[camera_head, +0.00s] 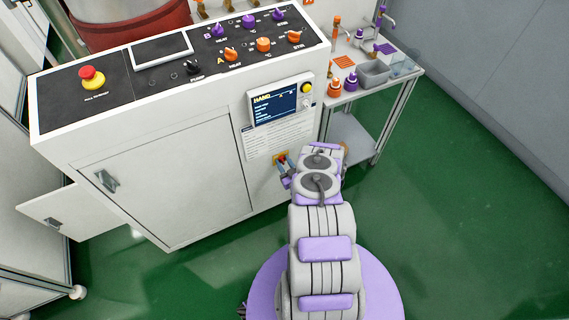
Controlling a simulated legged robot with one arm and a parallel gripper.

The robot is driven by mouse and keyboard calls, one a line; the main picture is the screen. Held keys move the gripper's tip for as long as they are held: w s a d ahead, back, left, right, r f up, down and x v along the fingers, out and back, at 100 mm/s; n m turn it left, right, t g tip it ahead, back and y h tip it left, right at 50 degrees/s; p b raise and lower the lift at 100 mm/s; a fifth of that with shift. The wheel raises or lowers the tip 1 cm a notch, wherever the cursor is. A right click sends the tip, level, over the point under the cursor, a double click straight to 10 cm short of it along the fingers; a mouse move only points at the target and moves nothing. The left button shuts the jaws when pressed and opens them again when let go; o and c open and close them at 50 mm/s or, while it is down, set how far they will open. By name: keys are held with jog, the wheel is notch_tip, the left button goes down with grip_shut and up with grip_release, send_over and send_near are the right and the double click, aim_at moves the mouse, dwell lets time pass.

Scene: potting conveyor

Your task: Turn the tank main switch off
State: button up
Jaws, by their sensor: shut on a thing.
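A small red-and-yellow switch (279,158), which looks like the tank main switch, sits on the white cabinet's front face, below the display and the printed label. My gripper (284,165) is at this switch, low on the right part of the front. The jaws are shut on it. My arm and the gripper hide part of the switch, so its handle angle cannot be read.
The cabinet top holds a red emergency button (91,77), a black knob (192,67) and several purple and orange knobs. The display (281,102) is above my gripper. A side table (401,80) with bottles stands at right. Green floor (450,220) is clear at right.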

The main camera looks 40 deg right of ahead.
jog(key=shift+n, duration=2.3)
jog(key=shift+w+a, duration=0.1)
jog(key=o, duration=1)
jog(key=shift+o, duration=0.2)
jog(key=shift+f, duration=0.1)
